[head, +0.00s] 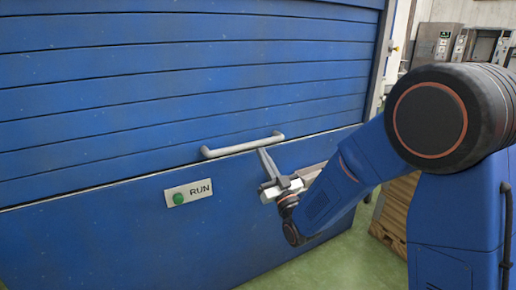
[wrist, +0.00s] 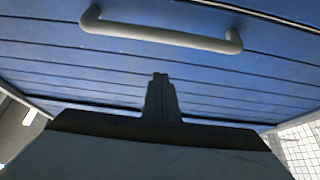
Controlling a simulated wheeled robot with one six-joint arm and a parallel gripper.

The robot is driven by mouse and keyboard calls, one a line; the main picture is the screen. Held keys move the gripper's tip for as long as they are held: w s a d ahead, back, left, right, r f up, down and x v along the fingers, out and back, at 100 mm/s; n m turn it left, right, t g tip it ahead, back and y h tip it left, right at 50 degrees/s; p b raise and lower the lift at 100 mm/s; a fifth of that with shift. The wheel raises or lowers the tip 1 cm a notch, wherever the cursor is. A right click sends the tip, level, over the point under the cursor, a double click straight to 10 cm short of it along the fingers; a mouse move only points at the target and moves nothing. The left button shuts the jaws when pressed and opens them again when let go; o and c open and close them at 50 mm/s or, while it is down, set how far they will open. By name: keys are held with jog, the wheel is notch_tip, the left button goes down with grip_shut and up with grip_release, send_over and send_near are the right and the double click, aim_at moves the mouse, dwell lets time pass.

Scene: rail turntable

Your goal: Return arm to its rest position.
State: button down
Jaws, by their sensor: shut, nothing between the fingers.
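My gripper (head: 264,153) is at the end of my blue and black arm, close to the blue slatted shutter (head: 150,90). Its fingers are shut with nothing between them. A grey bar handle (head: 242,146) is fixed low on the shutter. In the head view the fingertips appear just below the handle. In the wrist view the shut fingers (wrist: 158,78) point up toward the handle (wrist: 160,33), with a visible gap in the picture. I cannot tell the exact distance in depth.
A blue panel (head: 110,245) below the shutter carries a plate with a green button (head: 179,198) marked RUN. Wooden pallets (head: 395,212) stand behind my arm at the right. Grey machines (head: 436,42) are at the back right. Green floor (head: 345,262) shows below my arm.

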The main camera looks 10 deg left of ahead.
jog(key=d+m+g+h, duration=0.25)
jog(key=d+h, duration=0.45)
jog(key=d, duration=0.6)
jog(key=s+d+f+m+g+h, duration=0.2)
jog(key=s+d+f+g+h, duration=0.15)
jog(key=s+d, duration=0.55)
jog(key=s+d+f+m+g+h, duration=0.1)
jog(key=s+d+f+g, duration=0.1)
jog(key=s, duration=0.7)
jog(key=s+d+f+g+h, duration=0.1)
jog(key=s+d+f+g, duration=0.1)
jog(key=s+d+g, duration=0.2)
jog(key=s+d+f+m+g+h, duration=0.1)
jog(key=s+d+f+g, duration=0.1)
jog(key=s+d, duration=0.6)
jog(key=s, duration=0.6)
jog(key=shift+m+g+h, duration=0.35)
jog(key=shift+g, duration=0.05)
